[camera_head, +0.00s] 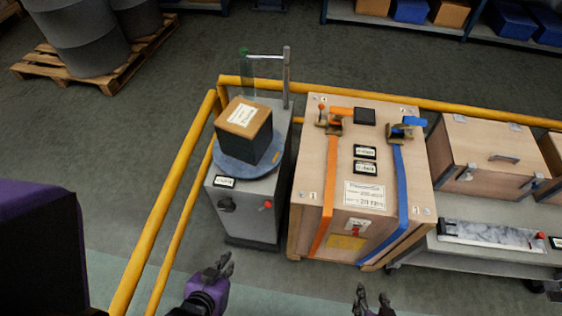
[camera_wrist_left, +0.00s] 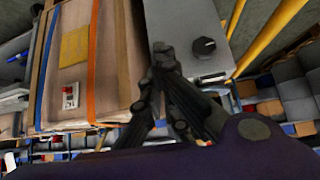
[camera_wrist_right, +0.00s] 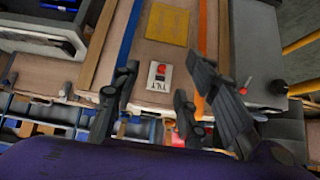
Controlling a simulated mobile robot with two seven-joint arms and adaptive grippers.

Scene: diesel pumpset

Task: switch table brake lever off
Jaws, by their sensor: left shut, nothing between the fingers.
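The grey cabinet (camera_head: 240,213) carries a blue round turntable (camera_head: 232,166) with a dark box (camera_head: 244,130) on it. Its front has a black knob (camera_head: 227,205) and a red-tipped lever (camera_head: 267,205). The red tip also shows in the right wrist view (camera_wrist_right: 247,83). In the left wrist view the black knob (camera_wrist_left: 204,45) is clear of my fingers, and the red lever is not visible. My left gripper (camera_head: 224,264) is shut and empty, low in front of the cabinet, apart from it. My right gripper (camera_head: 372,299) is open and empty, in front of the wooden crate.
The wooden crate (camera_head: 345,205) with orange and blue straps stands right of the cabinet. A yellow rail (camera_head: 172,195) runs along the left and back. A post with a glass tube (camera_head: 247,68) rises behind the turntable. A grey bench (camera_head: 480,264) stands right.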

